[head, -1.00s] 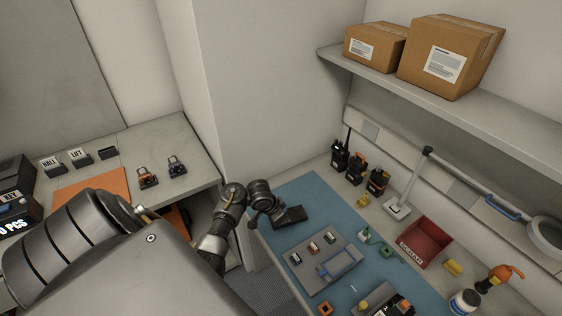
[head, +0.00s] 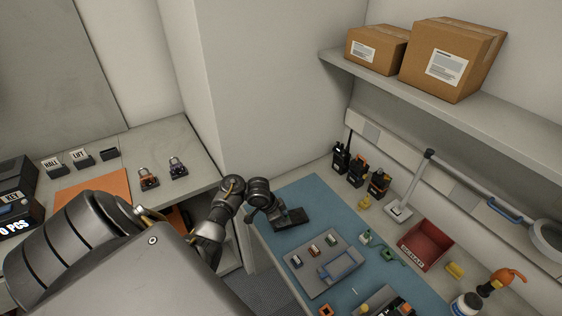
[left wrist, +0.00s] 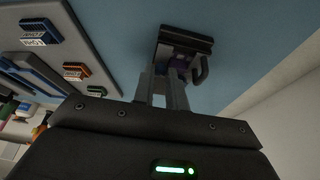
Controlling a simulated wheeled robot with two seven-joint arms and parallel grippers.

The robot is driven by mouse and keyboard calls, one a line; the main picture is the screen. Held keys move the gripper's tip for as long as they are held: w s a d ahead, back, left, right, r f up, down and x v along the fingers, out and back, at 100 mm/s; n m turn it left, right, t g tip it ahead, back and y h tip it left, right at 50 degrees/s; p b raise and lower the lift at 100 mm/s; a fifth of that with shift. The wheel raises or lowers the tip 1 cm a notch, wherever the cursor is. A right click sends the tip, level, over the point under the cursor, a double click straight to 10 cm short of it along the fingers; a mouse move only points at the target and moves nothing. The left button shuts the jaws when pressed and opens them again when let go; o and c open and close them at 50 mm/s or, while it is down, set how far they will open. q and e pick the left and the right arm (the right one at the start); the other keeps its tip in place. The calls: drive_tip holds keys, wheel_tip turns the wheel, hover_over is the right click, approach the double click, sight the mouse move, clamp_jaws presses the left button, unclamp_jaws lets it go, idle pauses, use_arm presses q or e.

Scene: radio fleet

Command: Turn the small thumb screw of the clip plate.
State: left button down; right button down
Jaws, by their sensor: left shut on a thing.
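The left wrist view shows a dark block (left wrist: 186,39) at the top, against the blue mat, with a purple part and a grey hook (left wrist: 201,70) on its near side. These look like the clip plate and its fittings; the small thumb screw cannot be made out clearly. My left gripper (left wrist: 172,76) has its two fingers close together on the purple part, hiding much of it. In the head view my left gripper (head: 284,214) is low over the mat's far left corner, and its fingertips are hidden. My right gripper is not in view.
A grey tray (head: 312,276) with small labelled blocks lies on the blue mat (head: 322,207). A red bin (head: 428,245) and several radios (head: 357,170) stand beyond. A shelf (head: 440,104) with boxes overhangs the back.

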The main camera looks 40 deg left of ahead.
use_arm(q)
drive_tip(key=c, duration=1.4)
unclamp_jaws()
drive_tip(key=shift+s+a+r, duration=0.1)
drive_tip(key=shift+s+r, duration=0.05)
drive_tip(key=shift+r, duration=0.35)
drive_tip(key=r, duration=0.1)
drive_tip(key=a+r, duration=0.1)
drive_tip(key=r, duration=0.1)
drive_tip(key=shift+a+r, duration=0.2)
drive_tip(key=shift+r, duration=0.05)
drive_tip(key=shift+s+r+b, duration=0.2)
drive_tip(key=shift+s+b, duration=0.1)
drive_tip(key=shift+s, duration=0.2)
drive_tip(key=shift+s+d+p+v, duration=0.15)
drive_tip(key=shift+v, duration=1.2)
drive_tip(key=shift+s+d+p+v, duration=0.1)
drive_tip(key=shift+p+v, duration=0.05)
drive_tip(key=shift+v, duration=1.25)
